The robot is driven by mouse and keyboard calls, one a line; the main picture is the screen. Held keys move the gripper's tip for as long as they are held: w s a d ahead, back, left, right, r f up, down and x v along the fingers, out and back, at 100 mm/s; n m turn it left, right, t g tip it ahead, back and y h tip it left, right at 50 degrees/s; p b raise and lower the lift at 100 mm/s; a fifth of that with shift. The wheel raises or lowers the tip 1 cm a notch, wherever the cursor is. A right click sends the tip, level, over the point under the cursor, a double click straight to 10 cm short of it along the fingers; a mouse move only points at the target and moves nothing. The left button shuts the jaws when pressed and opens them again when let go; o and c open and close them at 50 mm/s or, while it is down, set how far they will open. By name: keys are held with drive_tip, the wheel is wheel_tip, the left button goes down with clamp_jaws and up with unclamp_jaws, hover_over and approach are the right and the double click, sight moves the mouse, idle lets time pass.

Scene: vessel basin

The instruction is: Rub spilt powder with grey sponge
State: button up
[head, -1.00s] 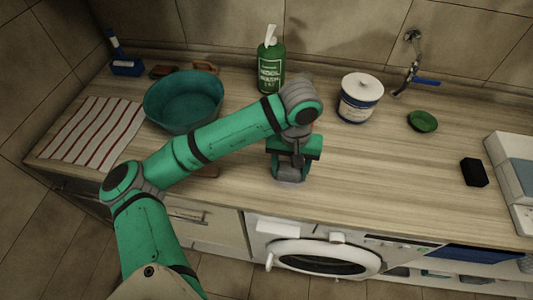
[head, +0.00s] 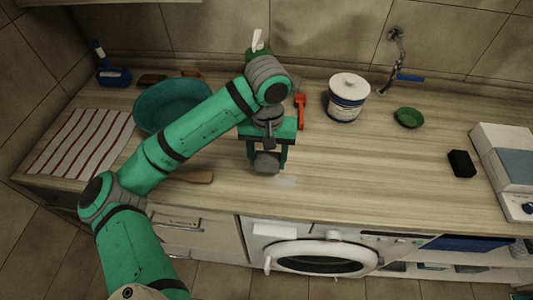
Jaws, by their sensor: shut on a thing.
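My gripper (head: 267,150) points down over the worktop in front of the green bottle, shut on the grey sponge (head: 266,163). The sponge is low, at or just above the wood; I cannot tell if it touches. A faint pale patch of spilt powder (head: 287,182) lies on the worktop just right of and in front of the sponge. The sponge may hide part of the patch.
The teal basin (head: 160,103) and wooden spatula (head: 195,177) are to the left, partly behind my arm. A red tool (head: 300,112) lies behind my gripper. A white jar (head: 347,98), green dish (head: 409,117) and black block (head: 461,163) stand right. Wood between is clear.

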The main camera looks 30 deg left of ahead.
sight(266, 159)
drive_tip(key=shift+s+a+r, duration=0.15)
drive_tip(key=shift+r, duration=0.3)
drive_tip(key=shift+s+a+r, duration=0.15)
drive_tip(key=shift+r, duration=0.3)
drive_tip(key=shift+d+r, duration=0.2)
drive_tip(key=shift+r, duration=0.5)
